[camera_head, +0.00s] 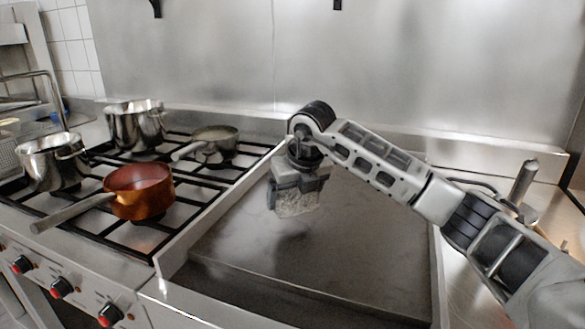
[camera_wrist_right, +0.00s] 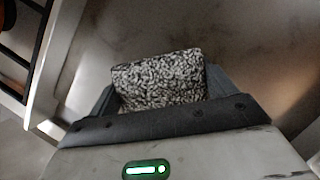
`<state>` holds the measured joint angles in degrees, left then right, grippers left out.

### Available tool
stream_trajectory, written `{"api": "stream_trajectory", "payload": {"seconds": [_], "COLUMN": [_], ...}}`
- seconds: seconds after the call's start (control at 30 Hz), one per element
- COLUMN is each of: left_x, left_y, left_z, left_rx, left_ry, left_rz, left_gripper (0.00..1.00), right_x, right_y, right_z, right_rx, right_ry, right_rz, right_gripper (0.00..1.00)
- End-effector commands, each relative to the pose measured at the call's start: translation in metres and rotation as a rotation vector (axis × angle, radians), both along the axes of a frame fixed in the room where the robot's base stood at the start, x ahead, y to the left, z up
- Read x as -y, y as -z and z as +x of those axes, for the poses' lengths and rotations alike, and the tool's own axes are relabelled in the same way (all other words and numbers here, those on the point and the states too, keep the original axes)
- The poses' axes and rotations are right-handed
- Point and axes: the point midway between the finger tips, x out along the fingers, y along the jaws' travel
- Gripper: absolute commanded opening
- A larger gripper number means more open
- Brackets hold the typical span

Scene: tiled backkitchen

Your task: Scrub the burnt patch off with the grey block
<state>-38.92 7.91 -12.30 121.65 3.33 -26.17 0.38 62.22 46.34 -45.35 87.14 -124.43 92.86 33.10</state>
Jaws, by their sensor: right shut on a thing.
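My right gripper (camera_head: 298,187) is shut on the grey block (camera_head: 297,204), which has a rough, speckled surface. The block also shows between the fingers in the right wrist view (camera_wrist_right: 158,82). The gripper points down over the left part of the flat steel griddle (camera_head: 350,245). I cannot tell whether the block touches the plate or hangs just above it. The griddle shows faint dark smudges, but no burnt patch with a clear outline; part of the plate is hidden behind my right arm and gripper. My left gripper is out of view.
Left of the griddle is a gas hob with a copper pan (camera_head: 140,190), a small steel saucepan (camera_head: 212,144) and two steel pots (camera_head: 135,125). A raised rim (camera_head: 215,215) borders the griddle's left side. A steel wall stands behind. The griddle's front is clear.

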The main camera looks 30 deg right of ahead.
Motion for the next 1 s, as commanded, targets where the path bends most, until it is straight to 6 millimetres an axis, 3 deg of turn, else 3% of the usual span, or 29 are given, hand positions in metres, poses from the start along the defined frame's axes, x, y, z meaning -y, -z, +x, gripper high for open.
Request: {"api": "stream_trajectory", "payload": {"seconds": [0.03,0.43,1.0], "left_x": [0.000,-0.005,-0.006], "left_y": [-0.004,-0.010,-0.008], "left_z": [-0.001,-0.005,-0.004], "left_rx": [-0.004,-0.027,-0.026], "left_ry": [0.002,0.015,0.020], "left_rz": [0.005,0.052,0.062], "left_gripper": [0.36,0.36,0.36], "right_x": [0.001,0.003,0.003], "right_y": [-0.010,-0.043,-0.045], "right_z": [0.000,-0.001,-0.002], "right_rx": [0.003,0.002,0.003], "right_ry": [0.001,0.005,0.006], "right_rz": [0.000,0.001,0.001], "right_gripper": [0.48,0.48,0.48]}}
